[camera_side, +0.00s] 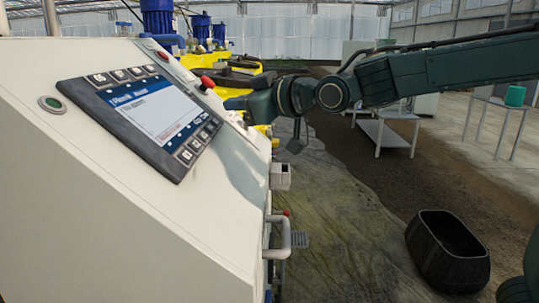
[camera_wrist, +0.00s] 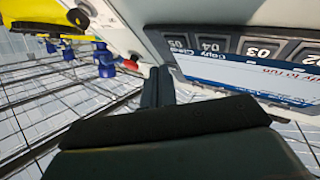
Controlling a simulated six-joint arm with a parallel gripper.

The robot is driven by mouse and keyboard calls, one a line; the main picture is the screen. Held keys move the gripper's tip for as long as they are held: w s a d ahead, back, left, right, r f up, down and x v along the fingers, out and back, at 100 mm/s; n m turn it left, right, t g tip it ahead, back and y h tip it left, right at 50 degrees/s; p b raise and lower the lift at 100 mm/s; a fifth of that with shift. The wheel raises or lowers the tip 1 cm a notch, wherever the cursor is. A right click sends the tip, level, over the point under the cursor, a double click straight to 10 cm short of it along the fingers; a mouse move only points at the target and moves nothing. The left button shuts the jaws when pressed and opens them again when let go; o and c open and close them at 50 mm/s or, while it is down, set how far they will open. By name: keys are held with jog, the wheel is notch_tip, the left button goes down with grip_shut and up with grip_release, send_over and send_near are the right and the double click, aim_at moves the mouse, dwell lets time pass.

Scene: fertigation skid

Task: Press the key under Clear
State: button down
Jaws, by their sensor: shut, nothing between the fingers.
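The control panel (camera_side: 150,115) is on the sloped face of a white cabinet, with a lit screen and rows of dark keys above and below it. In the wrist view the panel appears upside down. My gripper (camera_side: 235,103) is shut and empty, to the right of the panel in the side view. Its fingers (camera_wrist: 158,84) appear left of key 05, apparently clear of the keys.
A red knob (camera_side: 207,82) stands near the cabinet's edge by my gripper. A pipe handle (camera_side: 284,238) projects from the cabinet's side. A black tub (camera_side: 447,252) is on the floor.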

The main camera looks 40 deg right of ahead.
jog(key=shift+s+d+r, duration=0.4)
jog(key=shift+r, duration=0.25)
jog(key=shift+s+d+r, duration=0.35)
jog(key=shift+s+r, duration=0.05)
jog(key=shift+r, duration=0.2)
jog(key=s+d+f+m+g+h, duration=0.1)
jog(key=s+d+f+g, duration=0.2)
jog(key=s+f, duration=0.3)
jog(key=s+d+f+m+g+h, duration=0.1)
jog(key=s+d+f, duration=0.4)
jog(key=s, duration=1)
jog(key=s+d+f+m+g+h, duration=0.1)
jog(key=s+d+f+m+g, duration=0.2)
jog(key=s+f, duration=0.4)
jog(key=s+d+g, duration=0.1)
jog(key=s+g, duration=0.1)
jog(key=s, duration=0.1)
jog(key=shift+s+g, duration=0.25)
jog(key=shift+g, duration=0.15)
jog(key=shift+f, duration=0.1)
